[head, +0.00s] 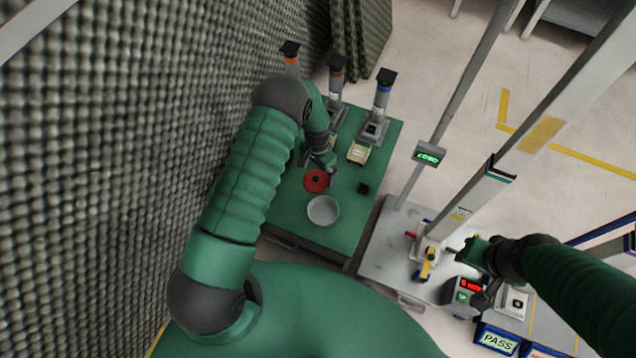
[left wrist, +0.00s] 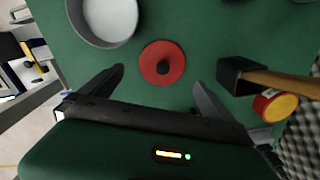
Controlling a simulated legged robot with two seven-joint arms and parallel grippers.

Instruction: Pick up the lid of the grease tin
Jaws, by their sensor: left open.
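The red lid (head: 316,181) with a small dark knob lies flat on the green table, and it also shows in the left wrist view (left wrist: 162,63). The open grey tin (head: 323,210) stands beside the lid, apart from it, and is partly cut off in the left wrist view (left wrist: 108,18). My left gripper (head: 326,165) is over the table close to the lid. In the left wrist view its two fingers (left wrist: 160,85) are spread, with the lid beyond and between them, and nothing is held. My right gripper (head: 468,252) is at the grey stand; its fingers are too small to judge.
Several upright devices (head: 383,95) stand at the table's back. A small beige box (head: 359,152) and a black block (head: 363,188) sit right of the lid. A wooden-handled tool (left wrist: 245,77) and a yellow-red item (left wrist: 275,105) lie near the left gripper. A foam wall (head: 120,130) borders the left.

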